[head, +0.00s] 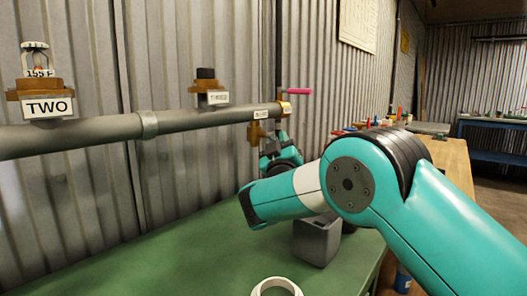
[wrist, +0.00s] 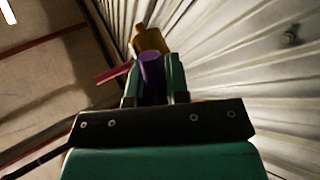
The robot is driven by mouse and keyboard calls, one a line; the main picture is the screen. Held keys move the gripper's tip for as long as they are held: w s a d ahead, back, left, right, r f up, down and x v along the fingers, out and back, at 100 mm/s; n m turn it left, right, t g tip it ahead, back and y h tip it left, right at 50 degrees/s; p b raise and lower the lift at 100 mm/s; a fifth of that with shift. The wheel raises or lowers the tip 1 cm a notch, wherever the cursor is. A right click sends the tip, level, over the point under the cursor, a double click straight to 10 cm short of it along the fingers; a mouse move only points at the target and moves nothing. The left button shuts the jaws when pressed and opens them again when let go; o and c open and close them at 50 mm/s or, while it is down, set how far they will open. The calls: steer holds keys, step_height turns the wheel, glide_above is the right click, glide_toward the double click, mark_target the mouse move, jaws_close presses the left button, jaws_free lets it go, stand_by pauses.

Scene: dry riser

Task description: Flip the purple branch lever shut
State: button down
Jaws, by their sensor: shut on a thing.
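In the wrist view the purple branch lever (wrist: 152,68) lies between the two fingers of my gripper (wrist: 153,75), which is shut on it. A brass valve body (wrist: 150,39) is just beyond the fingertips. In the head view my gripper (head: 271,147) is beside a brass branch fitting (head: 257,133) that hangs under the right end of the grey pipe (head: 200,117). The purple lever cannot be made out in the head view. A pink lever (head: 298,91) sticks out to the right above the pipe end. A pink-red bar (wrist: 112,74) shows left of the fingers in the wrist view.
A brass fitting with a gauge and a TWO label (head: 47,107) and a black-capped fitting (head: 207,86) stand on the pipe. A corrugated wall (head: 180,45) is close behind. On the green bench (head: 190,255) are a grey block (head: 316,243) and a white ring (head: 276,284).

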stand_by(0.3)
steer(key=c, duration=1.4)
jaws_free()
steer(key=shift+a, duration=0.1)
